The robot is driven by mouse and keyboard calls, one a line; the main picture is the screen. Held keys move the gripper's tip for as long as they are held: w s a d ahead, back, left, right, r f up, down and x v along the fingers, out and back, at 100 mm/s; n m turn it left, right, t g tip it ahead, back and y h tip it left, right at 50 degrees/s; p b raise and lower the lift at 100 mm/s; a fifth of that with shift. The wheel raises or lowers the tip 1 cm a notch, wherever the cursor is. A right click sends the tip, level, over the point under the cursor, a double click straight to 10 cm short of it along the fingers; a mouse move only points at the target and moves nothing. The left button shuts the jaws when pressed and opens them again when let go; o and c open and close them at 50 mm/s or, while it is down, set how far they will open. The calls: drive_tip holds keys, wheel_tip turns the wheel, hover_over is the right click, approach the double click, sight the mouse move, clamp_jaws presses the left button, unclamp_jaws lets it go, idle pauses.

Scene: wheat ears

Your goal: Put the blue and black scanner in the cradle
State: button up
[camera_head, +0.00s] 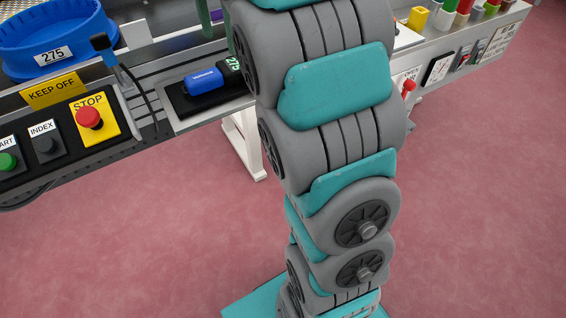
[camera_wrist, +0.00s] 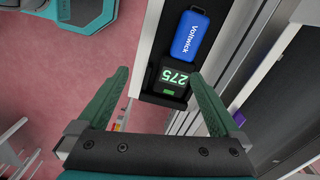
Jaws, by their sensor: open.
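A blue block-shaped body marked Voltwick (camera_head: 203,81) lies on a dark tray (camera_head: 180,108) at the bench edge; it also shows in the wrist view (camera_wrist: 190,36). A black part with a green 275 display (camera_wrist: 175,77) adjoins it; I cannot tell whether they are one device. An upright black-headed, blue-handled device (camera_head: 112,62) with a black cord, scanner-like, stands left of the tray; I cannot tell which holder is the cradle. My gripper (camera_wrist: 158,78) is open and empty, its fingertips on either side of the display in the picture. My arm mostly hides it in the head view.
A blue tub (camera_head: 52,58) labelled 275 stands at the far left. A red stop button (camera_head: 89,117) and other buttons sit on the near panel, beside a yellow KEEP OFF sign (camera_head: 54,91). Coloured items stand at the far right. The red floor before the bench is open.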

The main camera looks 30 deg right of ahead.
drive_tip(key=s+a+f+n, duration=0.1)
drive_tip(key=s+f+n, duration=0.4)
drive_tip(key=s, duration=0.5)
drive_tip(key=s+a+f+n+g, duration=0.1)
drive_tip(key=s+f+n, duration=0.4)
drive_tip(key=s, duration=0.6)
drive_tip(key=s+a+f+n, duration=0.2)
drive_tip(key=s+f+n, duration=0.3)
drive_tip(key=s+f, duration=0.3)
drive_tip(key=s, duration=0.3)
drive_tip(key=shift+a+n+g, duration=0.15)
drive_tip(key=shift+n+g, duration=0.15)
drive_tip(key=shift+a+f, duration=0.1)
